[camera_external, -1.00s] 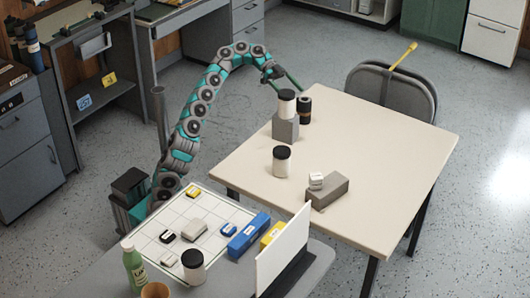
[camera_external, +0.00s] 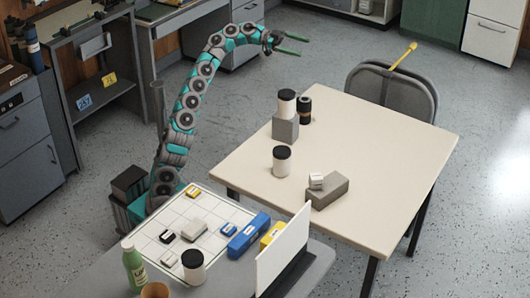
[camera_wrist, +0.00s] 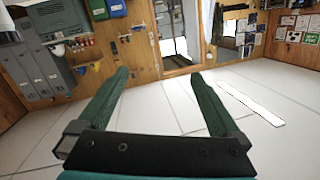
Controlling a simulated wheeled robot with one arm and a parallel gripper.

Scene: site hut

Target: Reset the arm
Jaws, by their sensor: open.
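My arm rises from its base beside the gridded board and arches over to the right. My gripper (camera_external: 291,45) is open and empty, held in the air beyond the far left corner of the cream table (camera_external: 375,150). In the wrist view my gripper (camera_wrist: 165,100) shows two green fingers spread wide apart with nothing between them. Past the fingers the wrist view shows floor, a wooden wall and a doorway.
On the cream table, a black-lidded jar (camera_external: 286,102) stands on a grey block (camera_external: 285,129), with a dark jar (camera_external: 304,111) beside it. Another lidded jar (camera_external: 282,161) and a grey block (camera_external: 328,191) stand nearer. A chair (camera_external: 392,90) is behind the table. The gridded board (camera_external: 155,232) holds small blocks.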

